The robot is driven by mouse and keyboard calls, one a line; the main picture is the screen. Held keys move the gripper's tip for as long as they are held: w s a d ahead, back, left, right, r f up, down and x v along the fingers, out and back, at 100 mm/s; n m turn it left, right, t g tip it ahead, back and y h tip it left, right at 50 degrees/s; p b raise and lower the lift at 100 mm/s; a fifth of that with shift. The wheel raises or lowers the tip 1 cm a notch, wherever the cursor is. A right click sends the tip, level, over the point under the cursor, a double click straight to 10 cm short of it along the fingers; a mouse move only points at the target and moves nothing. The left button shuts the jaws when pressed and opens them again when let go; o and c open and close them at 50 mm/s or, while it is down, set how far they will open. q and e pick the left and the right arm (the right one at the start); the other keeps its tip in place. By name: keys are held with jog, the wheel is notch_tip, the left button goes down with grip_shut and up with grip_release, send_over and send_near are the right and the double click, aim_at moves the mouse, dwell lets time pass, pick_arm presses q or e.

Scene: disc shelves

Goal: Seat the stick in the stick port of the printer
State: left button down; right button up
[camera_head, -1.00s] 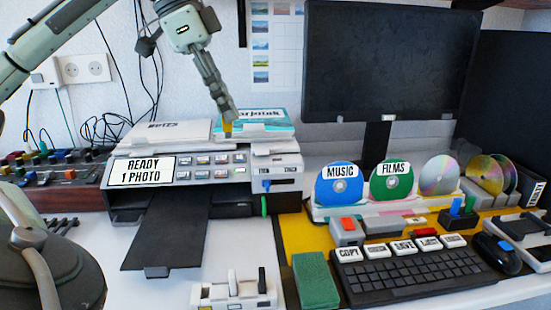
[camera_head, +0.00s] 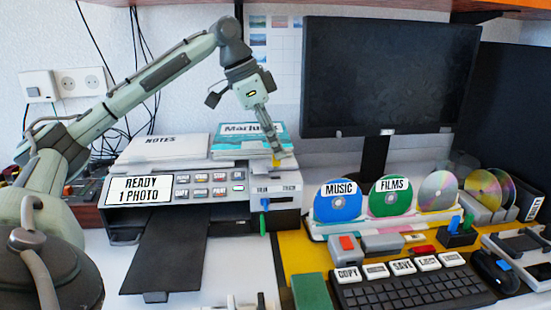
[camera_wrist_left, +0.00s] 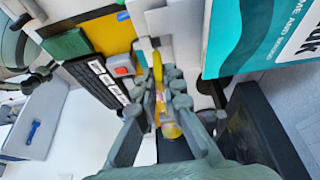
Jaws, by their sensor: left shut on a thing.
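The printer (camera_head: 207,190) stands at the left with a display reading "READY 1 PHOTO". My left gripper (camera_head: 277,153) is above the right end of the printer, in front of the teal book. It is shut on a yellow stick (camera_head: 276,161), which also shows between the fingers in the wrist view (camera_wrist_left: 158,72). The fingers hide part of the stick. The printer's right-hand unit (camera_head: 288,198) has a blue piece (camera_head: 265,204) and a green piece (camera_head: 262,222) at its front. Which opening is the stick port I cannot tell. My right gripper is not in view.
A teal book (camera_head: 240,135) and a white notes pad (camera_head: 165,146) lie on the printer. A dark paper tray (camera_head: 165,250) sticks out in front. To the right stand discs (camera_head: 338,201), a keyboard (camera_head: 405,288) and a monitor (camera_head: 385,75).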

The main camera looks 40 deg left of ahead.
aim_at(276, 165)
pick_arm(q)
notch_tip(276, 165, down, 3)
jog(key=shift+s+f+b, duration=0.1)
jog(key=shift+b, duration=0.25)
jog(key=shift+f, duration=0.25)
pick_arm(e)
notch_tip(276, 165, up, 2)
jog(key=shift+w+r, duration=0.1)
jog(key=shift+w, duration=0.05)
pick_arm(q)
jog(key=shift+f, duration=0.1)
jog(key=c, duration=1.9)
grip_release()
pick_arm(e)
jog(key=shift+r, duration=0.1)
